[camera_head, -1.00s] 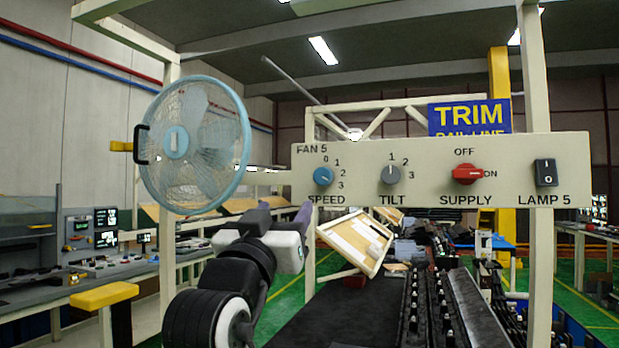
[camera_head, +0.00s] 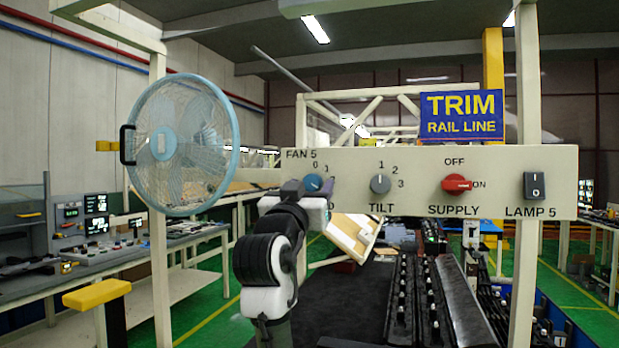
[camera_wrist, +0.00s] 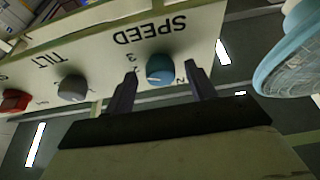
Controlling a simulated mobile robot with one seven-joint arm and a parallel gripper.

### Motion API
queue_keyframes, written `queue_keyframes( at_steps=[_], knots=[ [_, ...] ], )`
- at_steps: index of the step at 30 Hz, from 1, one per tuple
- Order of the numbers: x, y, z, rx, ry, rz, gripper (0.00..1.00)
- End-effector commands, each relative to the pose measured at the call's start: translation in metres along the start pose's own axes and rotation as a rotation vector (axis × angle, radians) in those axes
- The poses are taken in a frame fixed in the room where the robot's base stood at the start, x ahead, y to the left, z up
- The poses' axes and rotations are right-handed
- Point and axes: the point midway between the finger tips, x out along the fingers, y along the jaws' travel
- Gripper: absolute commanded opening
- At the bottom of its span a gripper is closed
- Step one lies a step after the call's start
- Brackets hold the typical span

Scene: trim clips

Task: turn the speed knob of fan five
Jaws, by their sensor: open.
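The blue speed knob (camera_head: 313,183) of fan five sits at the left end of the cream control panel (camera_head: 410,210). My gripper (camera_head: 306,186) is at the panel in front of this knob and hides the SPEED label and part of the dial numbers in the head view. In the wrist view, upside down, the blue knob (camera_wrist: 160,70) shows between the two open fingers of my gripper (camera_wrist: 160,78). I cannot tell whether a finger touches it. The fan (camera_head: 182,146), with a pale blue ring, stands left of the panel.
On the same panel are the grey tilt knob (camera_head: 380,184), the red supply switch (camera_head: 457,183) and the black lamp switch (camera_head: 534,186). A cream post (camera_head: 158,200) stands behind the fan. A tilted board (camera_head: 352,236) lies below the panel.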

Motion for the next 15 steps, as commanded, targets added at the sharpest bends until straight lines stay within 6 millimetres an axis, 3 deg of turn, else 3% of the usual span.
queue_keyframes(
  at_steps=[11,15],
  knots=[
    [0.0063,-0.0002,0.0004,0.001,0.000,-0.001,0.56],
    [0.0062,-0.0002,0.0002,0.001,0.001,-0.001,0.39]
  ],
)
